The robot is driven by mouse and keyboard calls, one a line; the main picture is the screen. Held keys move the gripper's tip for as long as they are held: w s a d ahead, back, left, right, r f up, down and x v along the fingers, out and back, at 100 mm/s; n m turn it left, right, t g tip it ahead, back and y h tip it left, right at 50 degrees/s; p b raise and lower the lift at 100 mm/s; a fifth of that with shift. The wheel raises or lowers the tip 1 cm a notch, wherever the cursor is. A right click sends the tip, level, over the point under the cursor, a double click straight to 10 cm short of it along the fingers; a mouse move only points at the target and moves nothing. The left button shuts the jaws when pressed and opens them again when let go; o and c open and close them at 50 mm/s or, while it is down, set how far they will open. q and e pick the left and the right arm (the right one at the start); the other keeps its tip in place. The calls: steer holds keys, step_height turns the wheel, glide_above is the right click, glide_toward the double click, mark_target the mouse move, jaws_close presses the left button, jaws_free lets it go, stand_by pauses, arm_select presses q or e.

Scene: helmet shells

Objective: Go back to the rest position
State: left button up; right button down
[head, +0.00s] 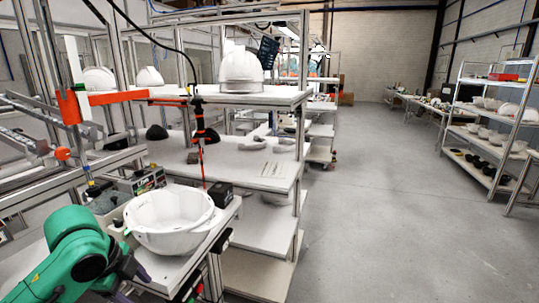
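My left arm (72,246), green with dark joints, reaches in at the lower left. A dark purplish part at its end lies just left of and below the white helmet shell (170,226). I cannot make out two fingertips there, nor whether they are open or shut. The shell lies with its hollow side up on the near bench and looks empty. No contact between arm and shell is clear. My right arm and gripper are not in view.
A small box device (142,181) and a black block (221,191) sit beside the shell. An orange-clamped metal frame (107,97) stands at the left. A white helmet (241,69) is on the upper shelf. A rack (495,111) stands at the right; the grey floor (385,220) between is free.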

arm_select(q)
steer(key=s+d+f+n, duration=0.3)
steer(key=d+f+n, duration=0.1)
steer(key=f, duration=0.3)
steer(key=s+d+f+n, duration=0.2)
steer(key=d+f+n, duration=0.1)
steer(key=f, duration=0.4)
steer(key=s+f+n, duration=0.4)
steer(key=s+n, duration=0.4)
steer(key=s, duration=0.1)
steer(key=s+a+f+g+y, duration=0.1)
steer(key=s+f, duration=0.1)
steer(key=f, duration=1.1)
steer(key=s+f, duration=0.2)
steer(key=f, duration=1)
steer(key=s+a+f+g, duration=0.1)
steer(key=s+a+f, duration=0.2)
steer(key=s+f, duration=1)
steer(key=shift+s, duration=1.2)
steer(key=shift+a+f, duration=0.1)
